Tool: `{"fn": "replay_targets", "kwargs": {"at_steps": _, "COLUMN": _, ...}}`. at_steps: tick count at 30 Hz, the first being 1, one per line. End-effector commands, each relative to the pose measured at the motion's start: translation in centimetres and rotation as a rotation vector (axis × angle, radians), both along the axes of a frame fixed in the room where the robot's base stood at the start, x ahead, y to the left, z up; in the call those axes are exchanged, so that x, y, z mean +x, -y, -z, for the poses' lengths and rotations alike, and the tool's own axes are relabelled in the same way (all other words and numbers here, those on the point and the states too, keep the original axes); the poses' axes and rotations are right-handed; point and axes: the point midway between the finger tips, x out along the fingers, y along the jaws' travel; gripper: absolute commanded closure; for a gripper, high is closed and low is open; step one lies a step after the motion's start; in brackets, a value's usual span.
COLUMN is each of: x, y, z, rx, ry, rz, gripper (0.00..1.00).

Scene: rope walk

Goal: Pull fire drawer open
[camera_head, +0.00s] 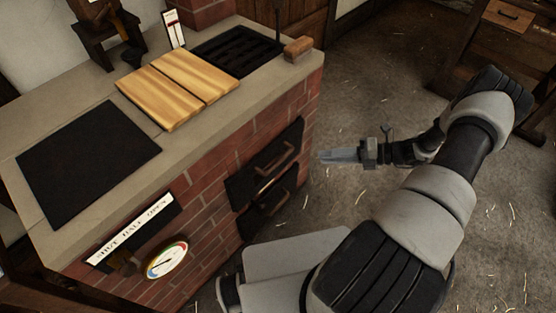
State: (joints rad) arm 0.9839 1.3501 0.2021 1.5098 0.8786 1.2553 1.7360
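Two black metal fronts with bar handles are set one above the other in the side of the brick stove (215,200). The upper front (243,187) has a handle (276,160) near its right end. The lower front (250,222) has a handle (277,204) too. No label on either tells which is the fire drawer, and both look closed. My gripper (323,156) points left toward the fronts, at about the height of the upper handle in the picture, apart from it. Its fingers show edge-on, so their opening cannot be told. No held thing shows.
The stove top holds a black plate (88,160), wooden boards (180,85), a dark grate (237,50) and a wooden block (298,47). A SHUT/HALF/OPEN plate (132,232) and a dial (167,259) are on the stove's side.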

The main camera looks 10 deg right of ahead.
Motion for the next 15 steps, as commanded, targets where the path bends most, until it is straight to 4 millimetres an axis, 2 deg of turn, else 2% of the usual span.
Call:
{"fn": "replay_targets", "kwargs": {"at_steps": 1, "x": -0.4, "y": 0.2, "z": 1.8, "rx": 0.071, "ry": -0.052, "rz": 0.068, "gripper": 0.78}}
{"fn": "replay_targets", "kwargs": {"at_steps": 6, "x": -0.8, "y": 0.6, "z": 4.7, "rx": 0.215, "ry": -0.162, "rz": 0.200, "gripper": 0.78}}
{"fn": "replay_targets", "kwargs": {"at_steps": 11, "x": -0.6, "y": 0.2, "z": 5.3, "rx": 0.247, "ry": -0.185, "rz": 0.225, "gripper": 0.78}}
{"fn": "replay_targets", "kwargs": {"at_steps": 15, "x": 0.4, "y": -1.6, "z": 5.6, "rx": 0.246, "ry": -0.185, "rz": 0.221, "gripper": 0.78}}
